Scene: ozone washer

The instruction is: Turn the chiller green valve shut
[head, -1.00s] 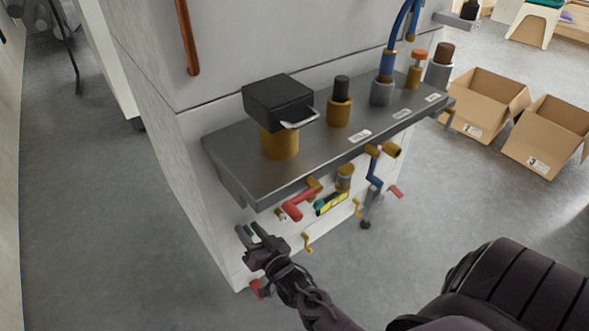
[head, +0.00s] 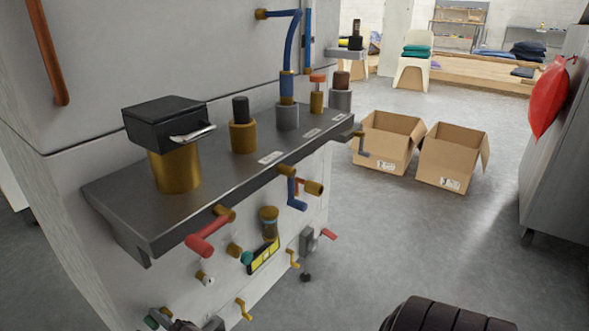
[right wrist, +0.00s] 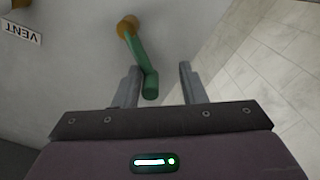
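The green valve shows in the right wrist view as a green lever handle (right wrist: 148,72) on a brass fitting, on the pale machine wall. Its lower end lies between the fingers of my right gripper (right wrist: 160,72), closer to the left finger in the picture. The gripper is open, with a clear gap to the right finger. In the head view my right gripper (head: 186,322) is mostly cut off at the bottom left edge. A bit of green (head: 151,322) shows beside it. My left gripper is not in view.
A grey shelf (head: 235,165) with brass fittings juts out above the gripper. A red-handled valve (head: 208,236), a blue-handled valve (head: 293,190) and small brass taps sit below it. A "VENT" label (right wrist: 22,34) is near the valve.

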